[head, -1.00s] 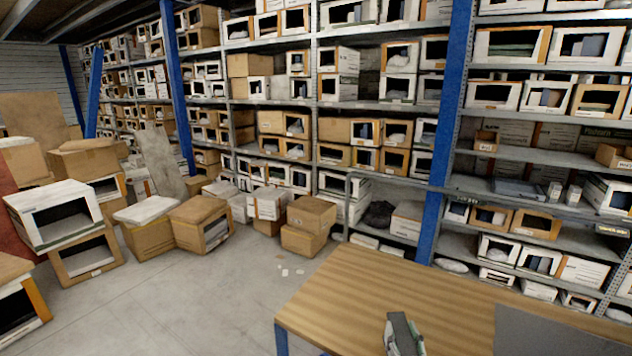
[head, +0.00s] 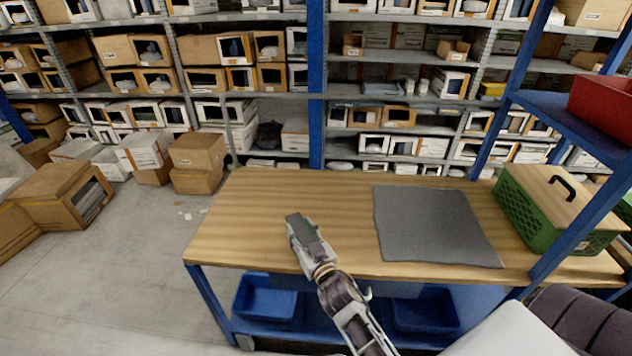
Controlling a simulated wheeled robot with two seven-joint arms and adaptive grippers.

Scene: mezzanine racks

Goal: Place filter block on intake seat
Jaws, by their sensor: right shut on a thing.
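My right gripper (head: 301,232) is over the left part of the wooden table (head: 250,205), its arm coming up from the bottom of the head view. It is shut on a small dark grey-green block, which I take to be the filter block (head: 296,226); the fingers hide part of it. From this angle I cannot tell how high it is above the tabletop. I cannot make out an intake seat in this view. My left gripper is not in view.
A grey mat (head: 432,225) lies on the table right of my gripper. A green crate with a wooden lid and black handle (head: 555,205) stands at the right end, behind a blue post. Blue bins (head: 265,297) sit below. Loaded racks stand behind.

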